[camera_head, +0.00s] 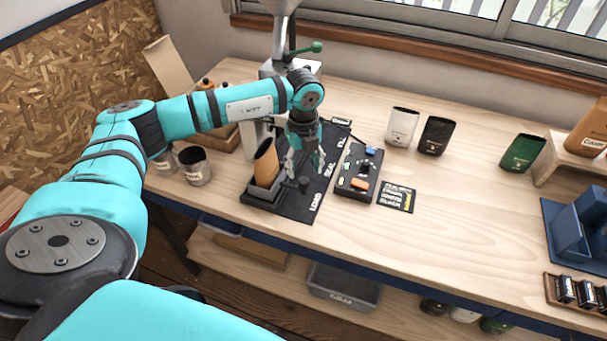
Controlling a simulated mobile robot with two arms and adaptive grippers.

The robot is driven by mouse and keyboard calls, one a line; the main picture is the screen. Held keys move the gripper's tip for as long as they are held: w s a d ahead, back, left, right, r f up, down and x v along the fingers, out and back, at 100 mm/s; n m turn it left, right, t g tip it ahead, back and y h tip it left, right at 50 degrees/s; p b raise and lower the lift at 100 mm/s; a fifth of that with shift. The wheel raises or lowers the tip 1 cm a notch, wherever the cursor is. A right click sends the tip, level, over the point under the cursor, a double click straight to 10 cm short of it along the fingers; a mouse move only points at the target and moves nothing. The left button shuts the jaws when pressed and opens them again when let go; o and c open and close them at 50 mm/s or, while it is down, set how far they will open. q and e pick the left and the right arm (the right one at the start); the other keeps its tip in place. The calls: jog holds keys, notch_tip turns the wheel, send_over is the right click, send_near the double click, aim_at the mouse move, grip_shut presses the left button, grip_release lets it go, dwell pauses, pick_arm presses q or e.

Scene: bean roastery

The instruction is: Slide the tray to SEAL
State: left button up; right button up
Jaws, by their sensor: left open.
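The small dark tray (262,193) holds an upright brown bag (266,163) and sits on a black base plate (292,210). It is at the front end of the plate, level with the LOAD label (316,201). The SEAL label (330,168) is farther back along the plate. A dark knob (304,184) stands just right of the tray. My left gripper (299,172) is open and points down beside the bag, close to the knob. I cannot tell whether it touches the knob. My right gripper is not in view.
A control box (359,172) with coloured buttons stands right of the plate, beside a small dark card (397,197). White (402,127), black (435,136) and green (522,153) bags stand behind. Metal cups (195,166) stand left.

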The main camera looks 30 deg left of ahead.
aim_at(304, 180)
pick_arm(q)
jog(key=shift+f+p, duration=0.45)
jog(key=shift+f, duration=2.25)
grip_shut()
